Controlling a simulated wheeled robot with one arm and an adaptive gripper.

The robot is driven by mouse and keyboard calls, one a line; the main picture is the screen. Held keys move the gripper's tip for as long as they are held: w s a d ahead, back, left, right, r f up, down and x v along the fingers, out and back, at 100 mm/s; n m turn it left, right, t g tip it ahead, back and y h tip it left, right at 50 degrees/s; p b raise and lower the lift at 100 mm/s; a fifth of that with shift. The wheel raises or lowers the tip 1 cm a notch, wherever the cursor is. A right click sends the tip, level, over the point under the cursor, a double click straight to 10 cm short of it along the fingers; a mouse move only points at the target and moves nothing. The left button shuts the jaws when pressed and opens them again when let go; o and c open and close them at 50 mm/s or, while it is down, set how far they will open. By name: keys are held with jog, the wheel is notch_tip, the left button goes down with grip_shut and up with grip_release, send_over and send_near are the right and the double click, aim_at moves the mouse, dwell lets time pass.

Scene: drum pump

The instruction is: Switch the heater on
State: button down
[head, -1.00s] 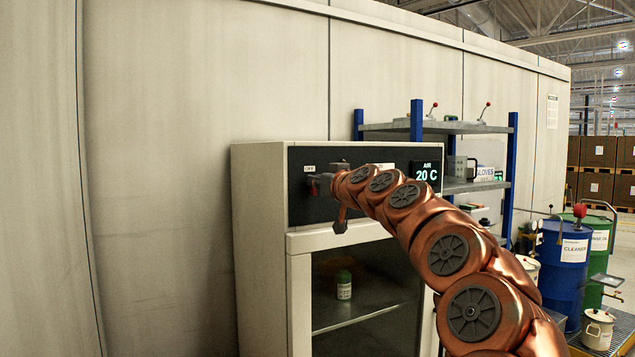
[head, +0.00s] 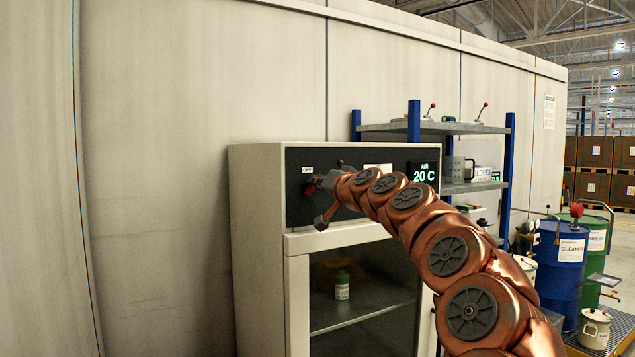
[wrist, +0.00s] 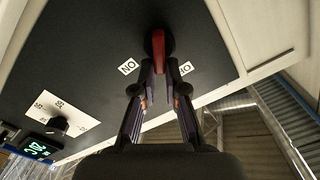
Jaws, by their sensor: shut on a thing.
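The heater cabinet (head: 262,230) stands against the wall, with a black control panel (head: 386,157) above its glass door. A red switch handle (wrist: 158,48) is on the panel; in the wrist view it points between the ON label (wrist: 128,66) and the partly hidden second label (wrist: 185,68). In the head view the OFF label (head: 307,169) shows to the upper left of the switch. My gripper (wrist: 160,82) is shut on the red handle, one finger on each side. In the head view my gripper (head: 318,184) hides most of the switch.
An air display (head: 423,173) reads 20 C. A dark knob (wrist: 58,123) on a white plate is beside the switch. A green-capped jar (head: 342,285) stands inside the cabinet. A blue-post shelf (head: 413,125) and drums (head: 560,270) stand to the right.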

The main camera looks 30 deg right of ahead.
jog(key=m+p, duration=0.1)
jog(key=m, duration=0.2)
jog(key=f+m+p, duration=0.1)
jog(key=m+p, duration=0.1)
jog(key=m, duration=0.2)
jog(key=m+p, duration=0.2)
jog(key=m, duration=0.2)
jog(key=shift+d+f, duration=0.2)
jog(key=shift+d, duration=0.2)
jog(key=c, duration=1.2)
grip_release()
jog(key=shift+s+f, duration=0.1)
jog(key=shift+s, duration=0.05)
jog(key=s, duration=0.8)
jog(key=s+a, duration=0.1)
jog(key=s, duration=0.2)
jog(key=shift+s, duration=0.4)
jog(key=shift+a, duration=0.1)
